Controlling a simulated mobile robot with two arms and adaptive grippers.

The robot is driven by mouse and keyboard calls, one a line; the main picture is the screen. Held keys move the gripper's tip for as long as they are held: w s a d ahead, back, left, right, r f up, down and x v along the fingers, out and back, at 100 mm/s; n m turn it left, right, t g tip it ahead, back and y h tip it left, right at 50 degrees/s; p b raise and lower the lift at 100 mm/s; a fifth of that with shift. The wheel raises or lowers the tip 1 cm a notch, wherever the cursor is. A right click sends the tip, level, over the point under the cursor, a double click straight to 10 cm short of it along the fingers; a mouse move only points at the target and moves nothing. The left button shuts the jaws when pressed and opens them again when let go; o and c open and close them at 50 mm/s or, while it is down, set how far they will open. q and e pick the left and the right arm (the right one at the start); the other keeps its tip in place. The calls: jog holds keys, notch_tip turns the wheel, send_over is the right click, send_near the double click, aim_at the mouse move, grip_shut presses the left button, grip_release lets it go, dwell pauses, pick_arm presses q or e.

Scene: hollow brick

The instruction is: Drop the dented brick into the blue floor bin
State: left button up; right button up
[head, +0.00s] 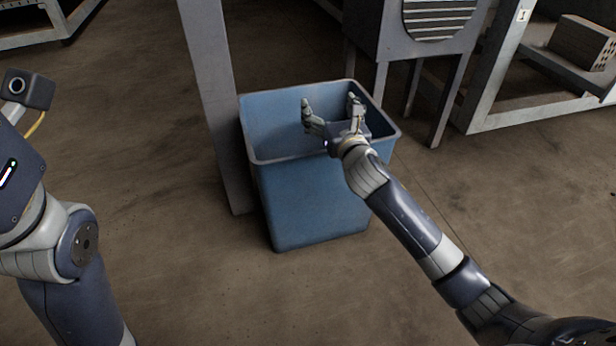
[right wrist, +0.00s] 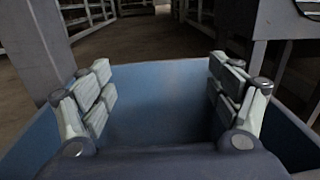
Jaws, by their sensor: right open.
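The blue bin (head: 310,205) stands on the floor in the middle of the head view. Its walls also show in the right wrist view (right wrist: 160,85). My right gripper (head: 329,102) is over the bin's opening, its fingers spread wide. The right wrist view shows nothing between the fingers (right wrist: 158,85). No brick shows in the visible part of the bin; its bottom is hidden behind the front wall and my gripper. I cannot pick out a dented brick. My left arm shows at the left edge, but its gripper is out of view.
A grey post (head: 212,100) stands close against the bin's left side. A grey machine on legs (head: 372,30) is behind it to the right. A brick with holes (head: 582,42) sits on a rack (head: 500,75) at the upper right. The floor in front is clear.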

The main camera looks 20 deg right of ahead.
jog(key=s, duration=0.6)
jog(key=shift+s, duration=0.25)
jog(key=shift+r, duration=0.1)
